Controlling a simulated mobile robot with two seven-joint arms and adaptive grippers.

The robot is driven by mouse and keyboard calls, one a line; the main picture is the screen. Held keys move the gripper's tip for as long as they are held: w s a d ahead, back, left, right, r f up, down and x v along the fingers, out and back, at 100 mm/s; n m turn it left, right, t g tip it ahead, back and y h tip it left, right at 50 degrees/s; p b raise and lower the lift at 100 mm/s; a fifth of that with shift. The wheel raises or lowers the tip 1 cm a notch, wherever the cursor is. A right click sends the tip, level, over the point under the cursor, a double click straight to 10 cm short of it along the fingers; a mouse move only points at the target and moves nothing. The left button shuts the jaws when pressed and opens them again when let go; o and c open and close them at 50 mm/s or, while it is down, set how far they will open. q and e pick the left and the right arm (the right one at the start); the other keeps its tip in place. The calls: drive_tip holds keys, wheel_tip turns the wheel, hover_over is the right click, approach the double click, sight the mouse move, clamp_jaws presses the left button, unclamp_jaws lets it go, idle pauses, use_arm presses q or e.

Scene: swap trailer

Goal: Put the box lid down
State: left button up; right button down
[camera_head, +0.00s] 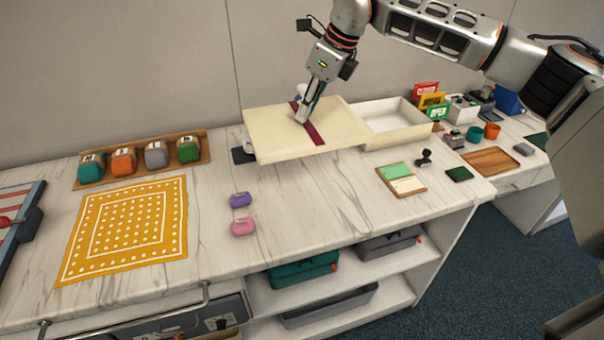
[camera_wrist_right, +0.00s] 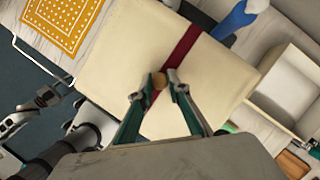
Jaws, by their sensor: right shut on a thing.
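The box lid (camera_head: 270,135) is a cream slab with a dark red stripe, at the back of the counter. My right gripper (camera_head: 303,118) is over its middle. In the right wrist view the lid (camera_wrist_right: 125,50) fills the centre, and my right gripper (camera_wrist_right: 158,82) is shut on its small brown knob (camera_wrist_right: 159,80). The lid appears held above the counter; its underside is hidden, so the gap is unclear. The open cream box (camera_head: 395,135) stands just right of the lid, its near-left part overlapped by the lid in the head view.
A dark item (camera_head: 243,155) shows at the lid's left edge. Purple (camera_head: 240,200) and pink (camera_head: 242,227) pieces lie in front. A yellow dotted cloth (camera_head: 130,228) lies left. A green-and-cream pad (camera_head: 401,179) lies front right. The front middle counter (camera_head: 320,210) is clear.

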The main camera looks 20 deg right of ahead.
wheel_tip(320, 180, down, 15)
drive_tip(key=shift+s+f, duration=0.1)
drive_tip(key=shift+s, duration=0.05)
wheel_tip(320, 180, down, 4)
drive_tip(key=shift+r, duration=0.1)
idle(0.3)
drive_tip(key=shift+f, duration=0.2)
drive_tip(key=c, duration=1.9)
unclamp_jaws()
drive_tip(key=shift+r, duration=0.1)
